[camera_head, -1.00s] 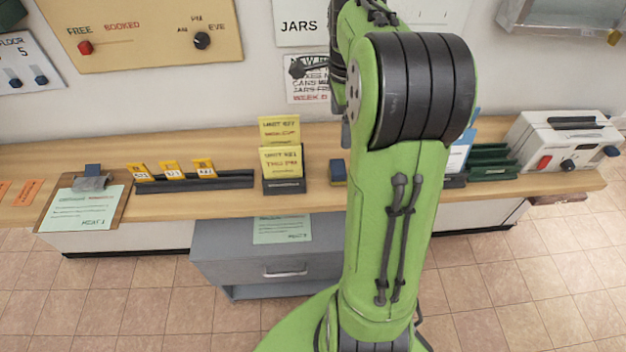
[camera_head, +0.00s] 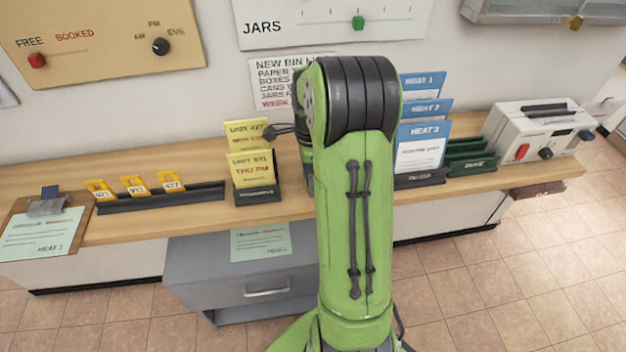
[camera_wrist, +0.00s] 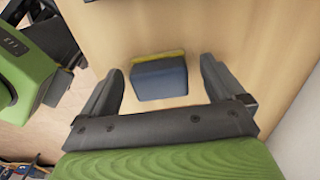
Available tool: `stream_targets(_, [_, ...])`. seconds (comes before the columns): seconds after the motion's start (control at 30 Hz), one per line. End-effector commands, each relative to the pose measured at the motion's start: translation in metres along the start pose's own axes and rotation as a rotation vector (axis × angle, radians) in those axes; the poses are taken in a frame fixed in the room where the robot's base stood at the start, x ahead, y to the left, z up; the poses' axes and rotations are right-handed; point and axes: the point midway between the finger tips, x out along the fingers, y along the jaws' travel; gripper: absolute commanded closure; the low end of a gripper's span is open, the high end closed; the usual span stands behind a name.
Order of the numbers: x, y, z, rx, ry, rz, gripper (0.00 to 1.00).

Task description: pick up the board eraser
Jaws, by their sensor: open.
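The board eraser (camera_wrist: 159,79) is a small dark blue-grey block with a yellow-green strip along its far edge. It lies on the wooden counter in the wrist view. My gripper (camera_wrist: 160,78) is open, with one dark finger to the left of the eraser and one to the right. Gaps show between the fingers and the block, and I cannot tell the height of the fingertips above the counter. In the head view, my arm hides the eraser and the gripper.
On the counter (camera_head: 110,229) stand a yellow card holder (camera_head: 250,165), a black rail with yellow tags (camera_head: 160,197), a clipboard (camera_head: 43,232), blue cards (camera_head: 424,145) and a white box (camera_head: 540,135). A grey drawer cabinet (camera_head: 245,270) is below. The wall is close behind.

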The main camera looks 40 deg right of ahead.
Motion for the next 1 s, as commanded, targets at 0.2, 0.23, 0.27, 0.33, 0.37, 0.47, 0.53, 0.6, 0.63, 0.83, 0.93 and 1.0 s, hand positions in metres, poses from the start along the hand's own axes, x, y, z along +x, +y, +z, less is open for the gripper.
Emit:
stream_targets(0.2, [0.005,0.000,0.000,0.000,0.000,-0.001,0.04])
stream_targets(0.23, [0.005,0.000,0.000,0.000,0.000,-0.001,0.04])
stream_targets(0.27, [0.005,0.000,0.000,0.000,0.000,-0.001,0.07])
stream_targets(0.33, [0.004,0.000,0.000,0.000,0.000,-0.001,0.18])
stream_targets(0.37, [0.004,0.000,0.000,0.000,0.000,-0.001,0.23])
stream_targets(0.47, [0.004,0.000,0.000,0.000,0.000,-0.001,0.38])
stream_targets(0.53, [0.004,0.000,0.000,0.000,0.000,-0.001,0.49])
stream_targets(0.6, [0.004,0.000,0.000,0.000,0.000,-0.001,0.59])
stream_targets(0.63, [0.004,0.000,0.000,0.000,0.000,-0.001,0.64])
stream_targets(0.83, [0.004,0.000,0.000,0.000,0.000,-0.002,0.69])
stream_targets(0.93, [-0.007,-0.001,0.000,0.000,0.000,-0.004,0.69])
stream_targets(1.0, [-0.023,-0.001,0.000,0.000,0.000,-0.006,0.69])
